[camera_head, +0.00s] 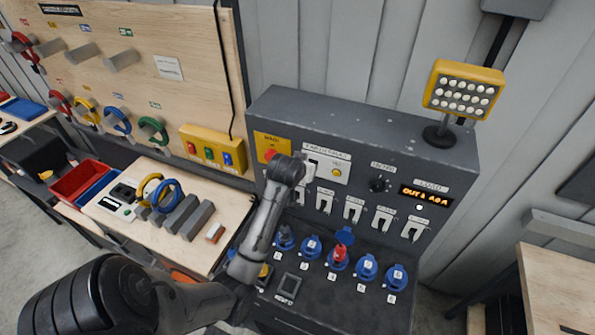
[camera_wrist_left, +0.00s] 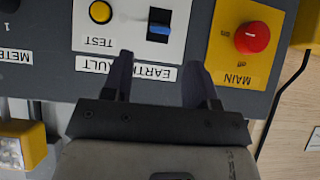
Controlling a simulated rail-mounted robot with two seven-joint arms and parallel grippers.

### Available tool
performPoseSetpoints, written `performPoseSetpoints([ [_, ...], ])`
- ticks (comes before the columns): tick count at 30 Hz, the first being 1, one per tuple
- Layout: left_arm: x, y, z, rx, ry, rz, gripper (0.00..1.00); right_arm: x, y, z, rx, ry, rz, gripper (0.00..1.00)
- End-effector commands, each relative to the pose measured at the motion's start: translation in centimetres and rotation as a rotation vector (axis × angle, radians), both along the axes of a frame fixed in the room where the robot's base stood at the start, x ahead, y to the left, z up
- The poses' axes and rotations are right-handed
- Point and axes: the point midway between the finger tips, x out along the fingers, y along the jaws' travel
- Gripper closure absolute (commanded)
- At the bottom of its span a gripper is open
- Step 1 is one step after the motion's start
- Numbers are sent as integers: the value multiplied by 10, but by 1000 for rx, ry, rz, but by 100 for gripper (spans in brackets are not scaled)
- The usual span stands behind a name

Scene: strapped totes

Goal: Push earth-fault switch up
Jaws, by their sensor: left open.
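The earth-fault switch (camera_wrist_left: 158,31) is a small blue and black rocker on a white plate (camera_wrist_left: 120,40), beside a yellow TEST button (camera_wrist_left: 100,12). The wrist view shows the lettering upside down. The plate is also on the grey control panel in the head view (camera_head: 341,163), partly behind my gripper. My left gripper (camera_wrist_left: 160,72) is open and empty, its two fingers apart on either side of the EARTH FAULT label, pointing toward the switch. Any contact with the panel cannot be told. In the head view my left gripper (camera_head: 296,174) is mostly hidden by its wrist. My right gripper is not in view.
A red MAIN button (camera_wrist_left: 252,37) on a yellow plate sits beside the switch. A dial (camera_head: 380,184), several white switches and blue sockets fill the rest of the panel. A yellow lamp (camera_head: 464,90) stands on top. A wooden bench (camera_head: 150,233) is at the left.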

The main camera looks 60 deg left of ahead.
Motion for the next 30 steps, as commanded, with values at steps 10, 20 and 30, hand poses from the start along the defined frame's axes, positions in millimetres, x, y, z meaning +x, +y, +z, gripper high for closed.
performPoseSetpoints([
  [10, -32, -26, 35, 1, -2, 0, 47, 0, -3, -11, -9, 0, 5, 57],
  [20, -41, -33, 45, -1, 1, 0, 47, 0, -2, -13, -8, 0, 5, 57],
  [30, -41, -33, 45, -1, 1, 0, 47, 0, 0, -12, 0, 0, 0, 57],
])
